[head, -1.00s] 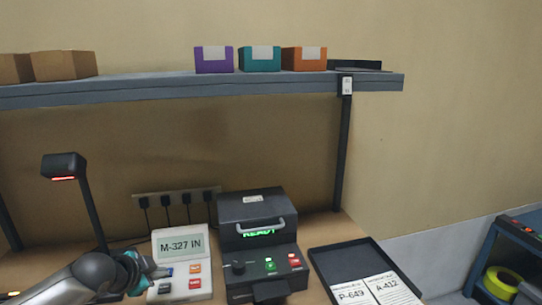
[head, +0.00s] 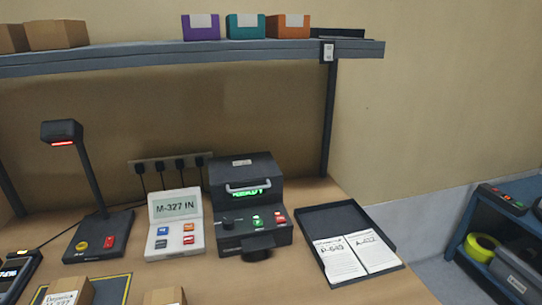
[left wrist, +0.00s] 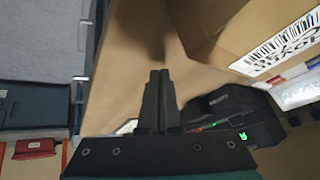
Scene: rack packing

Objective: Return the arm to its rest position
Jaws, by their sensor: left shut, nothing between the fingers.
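My left gripper (left wrist: 160,100) shows in the left wrist view with its two dark fingers pressed together and nothing between them. It is above or beside the table, close to a cardboard box (left wrist: 270,30) with a barcode label. The head view does not show my left arm or gripper. My right gripper is in neither view.
On the table stand a scanner lamp (head: 62,132), a white keypad unit (head: 176,225) reading M-327 IN, a black machine (head: 247,190) and a black tray (head: 385,217) with two labels. Cardboard boxes (head: 75,292) are at the front. A shelf (head: 130,57) runs above.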

